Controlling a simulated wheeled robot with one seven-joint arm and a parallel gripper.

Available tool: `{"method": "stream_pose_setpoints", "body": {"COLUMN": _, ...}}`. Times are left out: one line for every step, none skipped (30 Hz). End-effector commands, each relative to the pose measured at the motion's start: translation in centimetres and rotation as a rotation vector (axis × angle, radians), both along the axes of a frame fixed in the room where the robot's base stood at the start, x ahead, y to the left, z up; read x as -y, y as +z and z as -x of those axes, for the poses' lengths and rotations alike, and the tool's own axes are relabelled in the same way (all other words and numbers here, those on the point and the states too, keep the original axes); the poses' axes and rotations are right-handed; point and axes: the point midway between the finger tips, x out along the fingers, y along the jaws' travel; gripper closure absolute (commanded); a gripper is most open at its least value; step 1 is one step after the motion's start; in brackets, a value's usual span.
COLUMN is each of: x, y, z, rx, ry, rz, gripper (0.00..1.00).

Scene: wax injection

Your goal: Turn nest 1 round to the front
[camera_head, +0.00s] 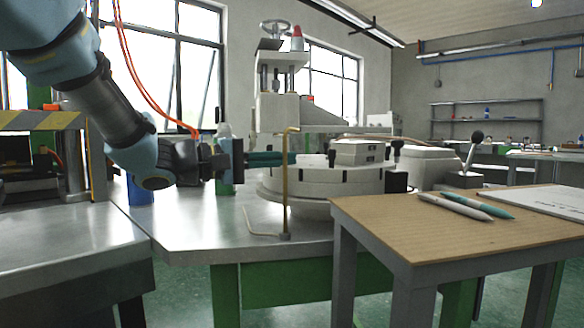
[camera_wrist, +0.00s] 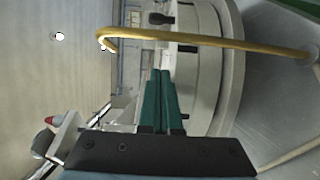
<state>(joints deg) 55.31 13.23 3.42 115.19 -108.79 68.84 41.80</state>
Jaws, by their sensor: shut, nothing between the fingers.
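A round white turntable (camera_head: 310,190) stands on the metal bench and carries a pale block-shaped nest (camera_head: 357,153) on its right side, between dark knobs. I cannot read a number on the nest. My gripper (camera_head: 292,158) is shut and empty, its teal fingers pointing right over the turntable's left part. In the wrist view the shut fingers (camera_wrist: 160,74) lie together, with the turntable (camera_wrist: 207,70) to their right and a dark knob (camera_wrist: 187,48) ahead. I cannot tell whether the fingertips touch anything.
A thin brass post (camera_head: 286,185) with a bent top stands before the turntable, and its rod (camera_wrist: 220,42) crosses the wrist view ahead of the fingers. A wooden-topped table (camera_head: 400,222) with pens stands front right.

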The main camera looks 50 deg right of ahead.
Motion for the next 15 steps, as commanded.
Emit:
{"method": "stream_pose_setpoints", "body": {"x": -1.5, "y": 0.1, "z": -0.2, "rx": 0.000, "ry": 0.004, "rz": 0.001, "gripper": 1.00}}
{"method": "stream_pose_setpoints", "body": {"x": -2.2, "y": 0.1, "z": -0.3, "rx": -0.001, "ry": 0.004, "rz": 0.002, "gripper": 1.00}}
{"method": "stream_pose_setpoints", "body": {"x": -3.1, "y": 0.1, "z": -0.5, "rx": 0.000, "ry": 0.004, "rz": 0.001, "gripper": 1.00}}
{"method": "stream_pose_setpoints", "body": {"x": -3.7, "y": 0.1, "z": -0.5, "rx": 0.000, "ry": 0.003, "rz": 0.001, "gripper": 1.00}}
{"method": "stream_pose_setpoints", "body": {"x": -4.4, "y": 0.1, "z": -0.7, "rx": 0.000, "ry": 0.004, "rz": 0.001, "gripper": 1.00}}
{"method": "stream_pose_setpoints", "body": {"x": -5.2, "y": 0.1, "z": -0.8, "rx": -0.001, "ry": 0.003, "rz": 0.001, "gripper": 1.00}}
{"method": "stream_pose_setpoints", "body": {"x": -5.7, "y": 0.1, "z": -0.9, "rx": 0.000, "ry": 0.002, "rz": 0.001, "gripper": 1.00}}
{"method": "stream_pose_setpoints", "body": {"x": -6.2, "y": 0.1, "z": -1.0, "rx": 0.000, "ry": 0.003, "rz": 0.001, "gripper": 1.00}}
{"method": "stream_pose_setpoints", "body": {"x": -6.9, "y": 0.1, "z": -1.0, "rx": -0.001, "ry": 0.003, "rz": 0.001, "gripper": 1.00}}
{"method": "stream_pose_setpoints", "body": {"x": -7.2, "y": 0.1, "z": -1.1, "rx": -0.001, "ry": 0.002, "rz": 0.001, "gripper": 1.00}}
{"method": "stream_pose_setpoints", "body": {"x": -7.6, "y": 0.1, "z": -1.2, "rx": -0.001, "ry": 0.002, "rz": 0.000, "gripper": 1.00}}
{"method": "stream_pose_setpoints", "body": {"x": -8.1, "y": 0.1, "z": -1.3, "rx": -0.001, "ry": 0.002, "rz": 0.000, "gripper": 1.00}}
{"method": "stream_pose_setpoints", "body": {"x": -8.3, "y": 0.1, "z": -1.3, "rx": -0.001, "ry": 0.002, "rz": 0.001, "gripper": 1.00}}
{"method": "stream_pose_setpoints", "body": {"x": -8.5, "y": 0.1, "z": -1.3, "rx": -0.001, "ry": 0.002, "rz": 0.001, "gripper": 1.00}}
{"method": "stream_pose_setpoints", "body": {"x": -8.7, "y": 0.2, "z": -1.4, "rx": -0.002, "ry": 0.001, "rz": 0.000, "gripper": 1.00}}
